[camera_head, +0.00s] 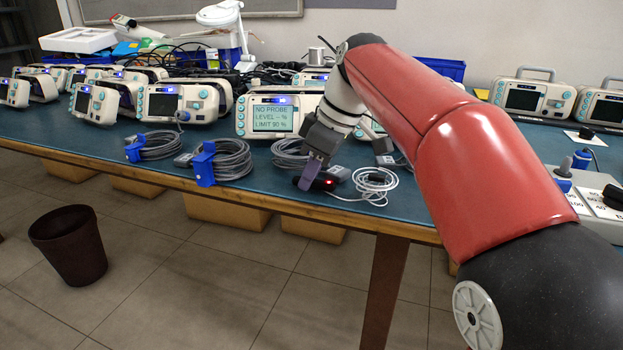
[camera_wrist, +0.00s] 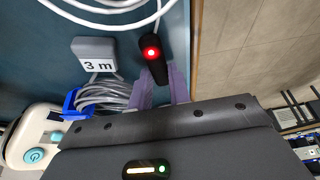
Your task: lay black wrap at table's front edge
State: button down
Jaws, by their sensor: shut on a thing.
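The black wrap (camera_head: 324,185) is a short dark piece with a lit red spot. It is by the table's front edge (camera_head: 275,206), on the table side of it. My gripper (camera_head: 312,174) has purple fingers pointing down and is shut on the wrap. In the wrist view the wrap (camera_wrist: 152,68) sits between the purple fingers (camera_wrist: 160,84), its red spot facing the camera. The edge runs close beside it on the right. I cannot tell whether the wrap touches the tabletop. A white cable (camera_head: 376,187) lies coiled to its right.
Grey cable coils with blue clips (camera_head: 205,164) lie along the front to the left. A monitor (camera_head: 272,116) reading "NO PROBE" stands behind. A grey block marked "3 m" (camera_wrist: 95,54) lies near the wrap. A dark bin (camera_head: 70,245) stands on the floor.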

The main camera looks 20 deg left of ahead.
aim_at(334, 184)
jog(key=shift+f, duration=0.2)
jog(key=shift+f, duration=0.15)
jog(key=c, duration=1.3)
grip_release()
jog(key=shift+f, duration=0.2)
jog(key=shift+r, duration=0.5)
jog(key=p+v, duration=0.4)
jog(key=v, duration=0.8)
